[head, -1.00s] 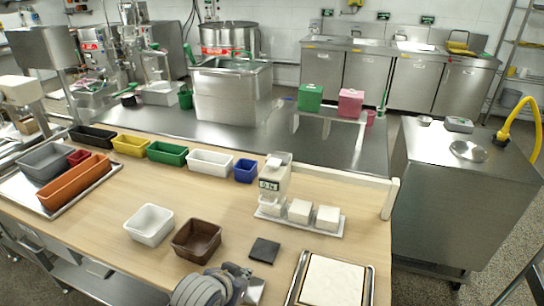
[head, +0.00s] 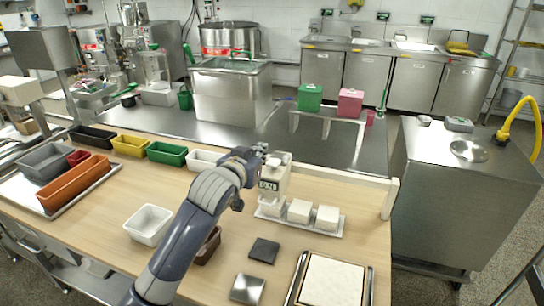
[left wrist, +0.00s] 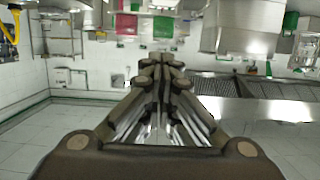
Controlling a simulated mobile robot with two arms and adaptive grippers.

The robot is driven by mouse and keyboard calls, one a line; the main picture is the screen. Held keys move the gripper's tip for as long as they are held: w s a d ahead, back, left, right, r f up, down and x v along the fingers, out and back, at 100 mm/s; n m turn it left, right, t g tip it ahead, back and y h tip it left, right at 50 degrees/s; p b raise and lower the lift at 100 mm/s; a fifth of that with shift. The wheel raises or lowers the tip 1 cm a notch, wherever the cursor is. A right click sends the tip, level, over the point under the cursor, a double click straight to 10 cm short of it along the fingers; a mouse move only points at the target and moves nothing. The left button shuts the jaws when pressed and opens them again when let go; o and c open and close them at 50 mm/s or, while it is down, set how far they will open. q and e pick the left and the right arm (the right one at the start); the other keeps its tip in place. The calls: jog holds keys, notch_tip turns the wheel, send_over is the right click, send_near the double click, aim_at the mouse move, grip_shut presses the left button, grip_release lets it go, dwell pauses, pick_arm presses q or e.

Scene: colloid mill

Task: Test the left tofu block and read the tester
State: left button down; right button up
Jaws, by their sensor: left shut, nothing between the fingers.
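The white tester (head: 272,187) stands on the wooden table with a small dark display on its front; its digits are too small to read. My right gripper is out of view.
A tofu slab in a metal tray (head: 292,293), a dark square plate (head: 264,251) and a metal plate (head: 247,289) lie in front. A white bin (head: 149,224) stands left of my arm, which partly hides a brown bin (head: 209,249). A white rail (head: 330,175) runs behind the tester.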

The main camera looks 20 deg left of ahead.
pick_arm(q)
jog(key=p, duration=0.2)
send_over(272, 173)
notch_tip(272, 173, down, 2)
notch_tip(272, 173, down, 3)
jog(key=shift+f+p, duration=0.35)
jog(key=shift+f, duration=0.35)
jog(key=shift+f, duration=0.2)
jog(key=shift+s+f+b, duration=0.1)
jog(key=shift+f+b, duration=0.3)
jog(key=shift+f, duration=0.55)
